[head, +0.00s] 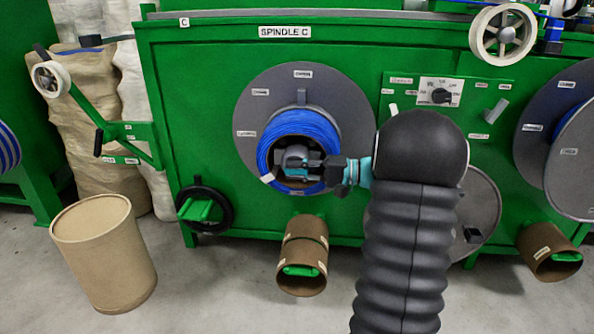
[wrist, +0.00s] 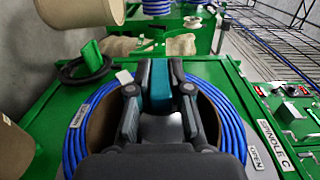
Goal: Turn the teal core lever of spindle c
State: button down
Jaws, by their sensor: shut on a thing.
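Spindle C is the grey disc (head: 350,105) on the green machine front, under the sign "SPINDLE C" (head: 285,32). A coil of blue cable (head: 302,122) is wound around its core and also shows in the wrist view (wrist: 233,130). My gripper (head: 293,160) reaches into the core opening from the right. In the wrist view my gripper's fingers (wrist: 160,112) are closed on the teal core lever (wrist: 160,84), which stands between them inside the cable ring. In the head view the gripper largely hides the lever.
A black handwheel (head: 222,208) is at lower left of the spindle. A cardboard drum (head: 105,255) stands on the floor at left. A brown tube (head: 304,255) sticks out below.

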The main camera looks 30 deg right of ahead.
dwell(0.4)
jog(key=c, duration=1.1)
grip_release()
jog(key=v, duration=1.2)
jog(key=shift+f, duration=0.3)
